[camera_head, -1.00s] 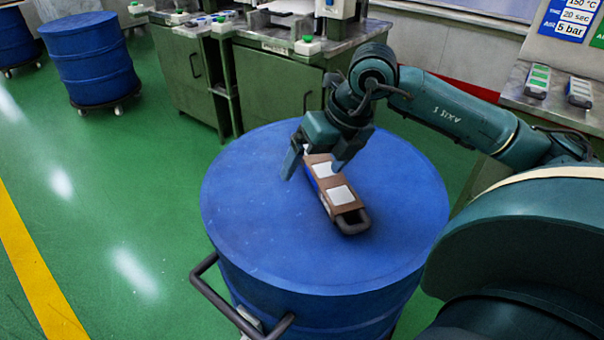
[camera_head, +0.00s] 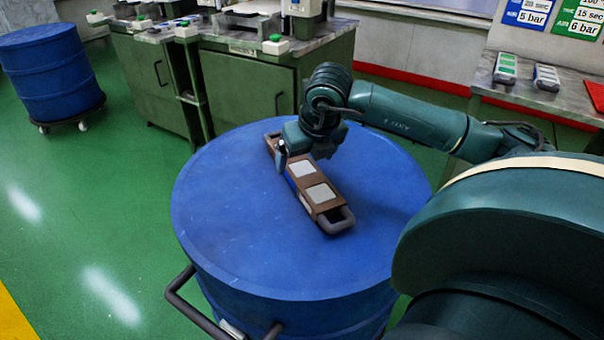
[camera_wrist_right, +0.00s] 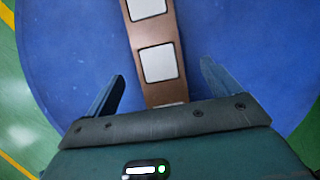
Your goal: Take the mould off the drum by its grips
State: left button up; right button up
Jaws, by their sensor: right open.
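The mould (camera_head: 305,180) is a long brown bar with pale square plates on top and dark loop grips at its ends. It lies on the blue drum's lid (camera_head: 240,250). Its near grip (camera_head: 336,219) is free. My right gripper (camera_head: 300,160) is over the far part of the mould and hides some of it. In the right wrist view, the two fingers of the right gripper (camera_wrist_right: 160,90) are apart, one on each side of the mould (camera_wrist_right: 155,45), with blue lid showing between. I cannot tell their height exactly. My left gripper is not in view.
A bent dark handle (camera_head: 205,310) sticks out from the drum's near left side. Green cabinets (camera_head: 250,95) with machines stand behind. Another blue drum (camera_head: 50,75) stands on a wheeled base at far left. Two handheld-looking units (camera_head: 505,68) lie on the right bench. Green floor at left is clear.

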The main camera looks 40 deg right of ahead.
aim_at(301, 167)
jog(key=x, duration=0.3)
jog(key=shift+f, duration=0.25)
jog(key=c, duration=1.6)
jog(key=shift+w+r, duration=0.15)
jog(key=shift+r, duration=0.1)
jog(key=shift+c, duration=0.2)
